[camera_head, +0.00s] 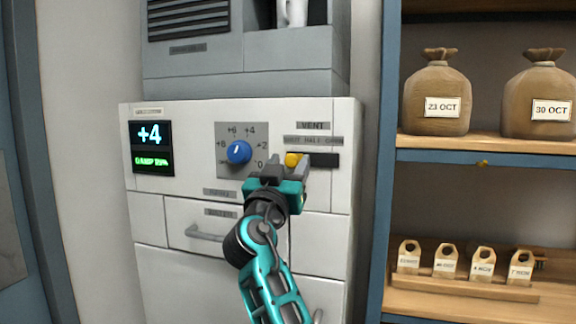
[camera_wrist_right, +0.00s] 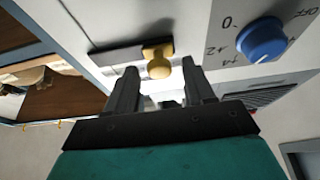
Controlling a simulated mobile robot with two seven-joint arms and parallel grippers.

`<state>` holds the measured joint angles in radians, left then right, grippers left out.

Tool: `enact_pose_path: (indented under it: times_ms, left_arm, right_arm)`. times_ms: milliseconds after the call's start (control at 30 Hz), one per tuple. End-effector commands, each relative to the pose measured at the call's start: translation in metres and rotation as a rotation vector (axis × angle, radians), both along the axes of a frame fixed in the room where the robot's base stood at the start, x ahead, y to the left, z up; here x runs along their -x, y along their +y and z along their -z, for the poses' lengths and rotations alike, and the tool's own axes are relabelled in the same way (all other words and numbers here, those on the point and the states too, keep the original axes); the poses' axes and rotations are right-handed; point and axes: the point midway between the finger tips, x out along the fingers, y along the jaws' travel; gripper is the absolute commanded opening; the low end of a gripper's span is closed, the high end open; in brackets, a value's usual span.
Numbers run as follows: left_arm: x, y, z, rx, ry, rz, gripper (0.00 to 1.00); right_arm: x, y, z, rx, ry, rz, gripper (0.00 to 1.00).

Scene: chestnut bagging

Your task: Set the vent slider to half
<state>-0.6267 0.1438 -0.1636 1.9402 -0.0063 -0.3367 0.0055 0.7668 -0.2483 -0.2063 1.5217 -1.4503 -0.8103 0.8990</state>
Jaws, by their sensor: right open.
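The vent slider is a yellow knob (camera_head: 292,159) on a dark slot (camera_head: 325,160) in the white panel, under the VENT label (camera_head: 313,126). The knob sits at the slot's left end, below the SHUT mark. In the right wrist view the knob (camera_wrist_right: 157,64) stands at one end of its slot (camera_wrist_right: 115,57). My right gripper (camera_head: 285,172) is open in front of the knob, and its fingers (camera_wrist_right: 160,72) appear on either side of it in the wrist view. I cannot tell whether they touch it. My left gripper is not in view.
A blue dial (camera_head: 238,152) is left of the slider, beside a lit display (camera_head: 152,147) reading +4. A drawer handle (camera_head: 205,234) juts out below. Shelves (camera_head: 480,144) with sacks (camera_head: 437,92) and tagged items stand at the right.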

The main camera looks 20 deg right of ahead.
Motion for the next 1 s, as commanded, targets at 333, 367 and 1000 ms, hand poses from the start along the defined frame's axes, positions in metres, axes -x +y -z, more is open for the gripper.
enact_pose_path:
  times_ms: [333,367,1000]
  left_arm:
    - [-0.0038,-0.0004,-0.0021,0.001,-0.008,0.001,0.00]
    - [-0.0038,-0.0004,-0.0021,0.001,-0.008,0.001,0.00]
    - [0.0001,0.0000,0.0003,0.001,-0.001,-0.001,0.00]
  right_arm:
    - [0.0003,0.0002,0.0001,0.000,0.000,0.000,0.27]
    - [0.0003,0.0002,0.0001,0.000,0.000,0.000,0.24]
    - [0.0003,-0.0016,0.0005,-0.001,0.001,0.000,0.00]
